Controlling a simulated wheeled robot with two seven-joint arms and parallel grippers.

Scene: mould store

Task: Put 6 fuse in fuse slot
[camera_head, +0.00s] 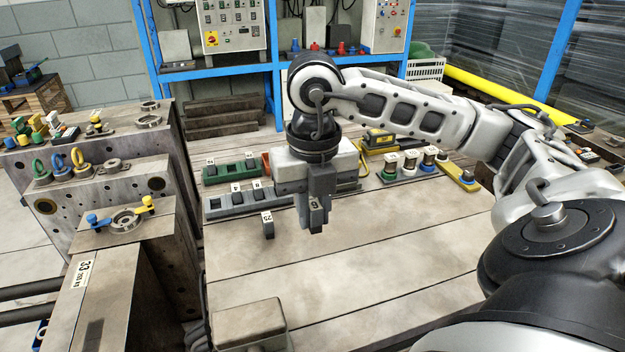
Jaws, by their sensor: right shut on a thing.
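My right gripper (313,222) points down over the wooden table and is shut on a dark fuse (314,206) with a white label that seems to read 6. It is in front of the grey slot strip (226,208), whose right part it hides. The strip holds fuses on its left side, one labelled 4 (236,188). A loose dark fuse labelled 25 (267,224) stands on the table just left of the gripper, apart from it. I cannot tell whether the held fuse touches the table. My left gripper is not in view.
A green strip (240,177) with labelled fuses lies behind the grey one. Coloured round parts (408,162) stand on the right, near a yellow block (377,140). Heavy mould blocks (128,230) border the left. The table's front middle (370,265) is clear.

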